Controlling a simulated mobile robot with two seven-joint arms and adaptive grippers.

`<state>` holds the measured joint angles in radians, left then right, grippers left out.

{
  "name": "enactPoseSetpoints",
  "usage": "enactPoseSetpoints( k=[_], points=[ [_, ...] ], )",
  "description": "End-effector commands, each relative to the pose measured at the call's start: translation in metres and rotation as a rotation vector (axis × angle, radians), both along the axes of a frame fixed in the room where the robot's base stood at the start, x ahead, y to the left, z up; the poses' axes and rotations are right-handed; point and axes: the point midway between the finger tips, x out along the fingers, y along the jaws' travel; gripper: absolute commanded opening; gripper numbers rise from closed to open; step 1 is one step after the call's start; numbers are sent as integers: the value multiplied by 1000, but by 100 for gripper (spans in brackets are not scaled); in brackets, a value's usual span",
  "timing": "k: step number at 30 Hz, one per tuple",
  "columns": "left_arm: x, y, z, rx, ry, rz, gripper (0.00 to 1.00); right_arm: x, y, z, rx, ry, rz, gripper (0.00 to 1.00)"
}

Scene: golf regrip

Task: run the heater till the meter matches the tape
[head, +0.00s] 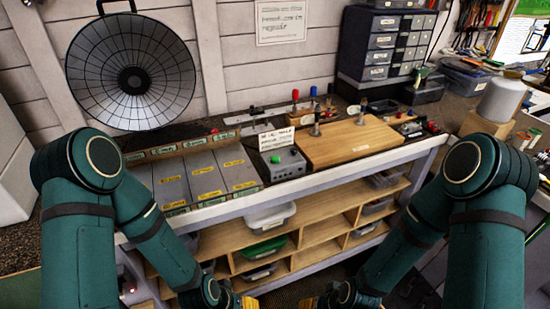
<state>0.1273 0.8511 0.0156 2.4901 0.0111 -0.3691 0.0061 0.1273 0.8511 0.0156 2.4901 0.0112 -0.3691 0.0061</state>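A large round dish (101,72) with a dark hub hangs at the wall on the left; I cannot tell whether it is the heater. A small grey box (284,164) with a green knob stands on the bench, a small printed card behind it. I cannot make out a meter reading or a tape mark. Only a yellow part of my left gripper (248,302) shows at the bottom edge, below the bench front. A small orange-yellow part of my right gripper (308,303) shows there too. The fingers of both are cut off.
The bench (290,186) runs across the middle, with a wooden board (350,145) and grey panels with yellow labels (205,178) on it. Below is a wooden shelf (320,232) with bins. A drawer cabinet (384,42) stands behind, a white cylinder (501,100) at right.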

Motion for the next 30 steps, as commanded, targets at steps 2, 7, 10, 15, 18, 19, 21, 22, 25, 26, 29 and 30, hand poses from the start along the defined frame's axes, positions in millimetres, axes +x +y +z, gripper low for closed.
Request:
enactPoseSetpoints(
  k=[2, 7, 10, 15, 18, 19, 21, 22, 25, 26, 29, 30],
  points=[
    [0, 0, 0, 0, 0, 0, 35, 0, 0, 0, 0, 0, 0, 59],
    [0, 0, 0, 0, 0, 0, 0, 0, 0, 0, 0, 0, 0, 59],
    [0, 0, 0, 0, 0, 0, 0, 0, 0, 0, 0, 0, 0, 59],
    [0, 0, 0, 0, 0, 0, 0, 0, 0, 0, 0, 0, 0, 59],
    [0, 0, 0, 0, 0, 0, 0, 0, 0, 0, 0, 0, 0, 59],
    [0, 0, 0, 0, 0, 0, 0, 0, 0, 0, 0, 0, 0, 59],
    [0, 0, 0, 0, 0, 0, 0, 0, 0, 0, 0, 0, 0, 59],
    [0, 0, 0, 0, 0, 0, 0, 0, 0, 0, 0, 0, 0, 59],
    [0, 0, 0, 0, 0, 0, 0, 0, 0, 0, 0, 0, 0, 59],
    [0, 0, 0, 0, 0, 0, 0, 0, 0, 0, 0, 0, 0, 59],
    [0, 0, 0, 0, 0, 0, 0, 0, 0, 0, 0, 0, 0, 59],
    [0, 0, 0, 0, 0, 0, 0, 0, 0, 0, 0, 0, 0, 59]
  ],
)
